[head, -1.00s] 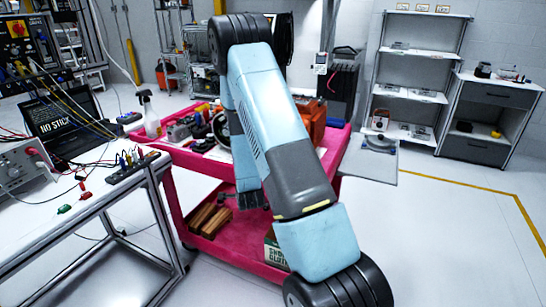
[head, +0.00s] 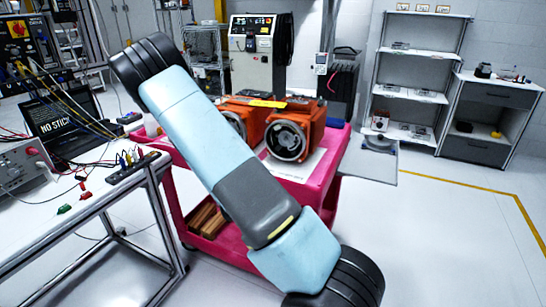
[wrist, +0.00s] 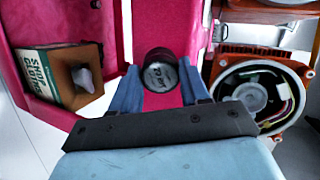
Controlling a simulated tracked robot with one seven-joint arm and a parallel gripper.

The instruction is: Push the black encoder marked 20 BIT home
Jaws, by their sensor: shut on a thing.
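In the wrist view my gripper (wrist: 160,88) is shut on a round black encoder (wrist: 160,70) with pale lettering on its face, too small to read surely. It is held between the two blue-grey fingers, apart from the motors. Right of it is an orange servo motor (wrist: 293,62) with an open round end showing wires. In the head view one orange motor (head: 290,138) stands on the red cart, and another (head: 234,120) is partly behind my arm. My gripper and the encoder are hidden there.
The red cart (head: 335,165) has a lower shelf with wooden blocks (head: 205,218). A shop cloth box (wrist: 62,75) shows in the wrist view. A metal bench (head: 100,185) with cables stands left. The floor at right is clear.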

